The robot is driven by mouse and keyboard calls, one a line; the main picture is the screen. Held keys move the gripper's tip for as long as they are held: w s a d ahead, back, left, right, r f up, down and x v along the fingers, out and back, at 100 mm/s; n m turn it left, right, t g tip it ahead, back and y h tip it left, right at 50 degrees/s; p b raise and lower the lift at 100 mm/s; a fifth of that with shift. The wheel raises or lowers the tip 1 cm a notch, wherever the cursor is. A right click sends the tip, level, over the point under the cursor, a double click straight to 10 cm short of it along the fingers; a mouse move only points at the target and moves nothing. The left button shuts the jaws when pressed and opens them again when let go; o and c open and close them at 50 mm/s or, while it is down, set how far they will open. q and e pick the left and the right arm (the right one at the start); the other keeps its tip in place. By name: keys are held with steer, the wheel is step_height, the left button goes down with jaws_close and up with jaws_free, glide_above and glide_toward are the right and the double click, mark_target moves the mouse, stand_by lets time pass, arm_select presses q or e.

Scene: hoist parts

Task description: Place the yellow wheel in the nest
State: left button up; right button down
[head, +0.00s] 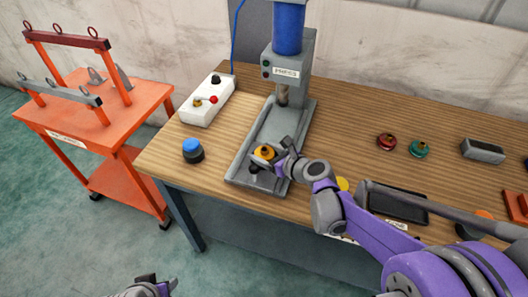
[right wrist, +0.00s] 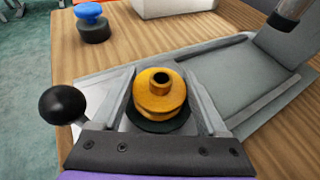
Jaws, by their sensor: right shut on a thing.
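The yellow wheel (head: 264,152), a grooved wheel with a hub, is at the front end of the grey press base (head: 240,168). My right gripper (head: 275,160) is shut on it. In the right wrist view the yellow wheel (right wrist: 160,94) is upright between the two fingers (right wrist: 158,105). A dark round seat, which looks like the nest (right wrist: 150,126), shows just under the wheel; I cannot tell whether the wheel rests on it. My left gripper (head: 150,284) is at the bottom edge, away from the table, its jaws unclear.
The press column (head: 290,65) rises behind the base. A black ball knob (right wrist: 65,105) stands left of the fingers. A blue-topped black knob (head: 193,151) and a white control box (head: 207,100) are left. Red (head: 387,142) and green (head: 419,149) wheels lie right. An orange cart (head: 95,115) stands left.

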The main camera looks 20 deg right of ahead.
steer(key=shift+f, duration=0.2)
jaws_free()
steer(key=shift+r, duration=0.2)
steer(key=shift+s+d+r, duration=0.15)
steer(key=shift+s, duration=0.05)
steer(key=p+v, duration=0.1)
steer(key=v, duration=1)
steer(key=shift+s, duration=0.1)
steer(key=s+a+f+n+g, duration=0.1)
steer(key=n, duration=0.1)
steer(key=s+a+f+n, duration=0.1)
steer(key=s+n, duration=0.1)
steer(key=n, duration=0.1)
steer(key=s+a+n+g, duration=0.1)
steer(key=s+n, duration=0.1)
steer(key=shift+a+f+n+g+h, duration=0.3)
steer(key=shift+a+f+n, duration=0.1)
steer(key=s+d+f+n+g+h, duration=0.1)
steer(key=s+f+n+g+h, duration=0.1)
steer(key=s+n, duration=0.5)
steer(key=s+d+f+n+g+h, duration=0.1)
steer(key=s+n, duration=0.6)
steer(key=n, duration=0.9)
step_height(320, 180, down, 3)
steer(key=shift+f+g+h, duration=0.1)
steer(key=shift+g+h, duration=0.7)
steer(key=shift+h, duration=0.4)
